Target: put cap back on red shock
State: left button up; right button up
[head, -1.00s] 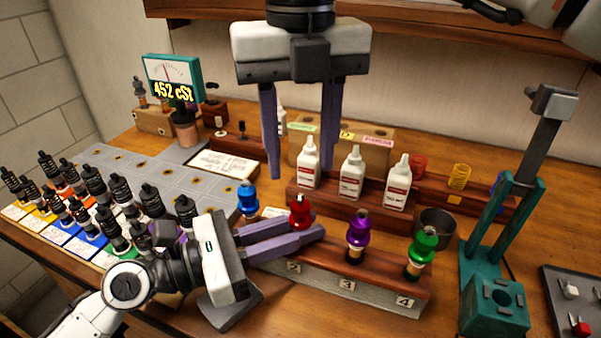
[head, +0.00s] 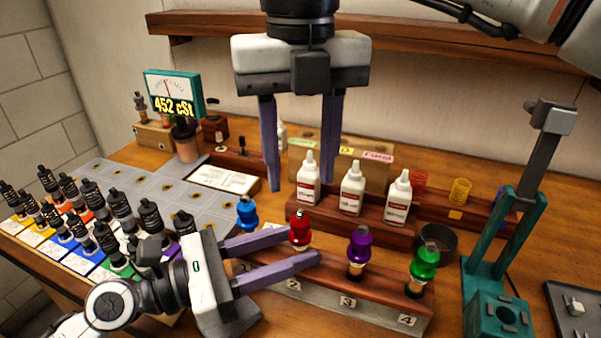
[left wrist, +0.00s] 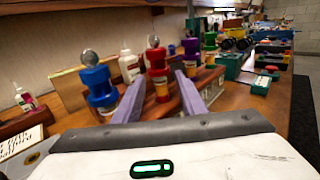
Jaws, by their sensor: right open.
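The red shock (head: 300,232) stands upright in the wooden rack, between the blue shock (head: 247,213) and the purple shock (head: 359,252). My left gripper (head: 303,246) is open, with its fingers on either side of the red shock's lower part. In the left wrist view the red shock (left wrist: 158,76) stands between the spread fingertips, with a grey ball on top. Its red top looks in place, but I cannot tell how firmly the cap sits. My right gripper (head: 303,186) is open and empty, pointing down above the table behind the rack.
A green shock (head: 423,270) stands at the rack's right end. White bottles (head: 352,188) stand behind on a wooden stand. A dark cup (head: 436,243) and a teal press (head: 493,307) are on the right.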

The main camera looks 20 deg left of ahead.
pick_arm(q)
jog(key=b+v, duration=0.2)
jog(key=v, duration=0.6)
jog(key=shift+f, duration=0.1)
pick_arm(e)
notch_tip(320, 180, down, 3)
jog(key=shift+r, duration=0.1)
pick_arm(q)
jog(key=shift+s+a, duration=0.25)
jog(key=shift+s, duration=0.1)
jog(key=shift+s, duration=0.1)
pick_arm(e)
jog(key=shift+s, duration=0.1)
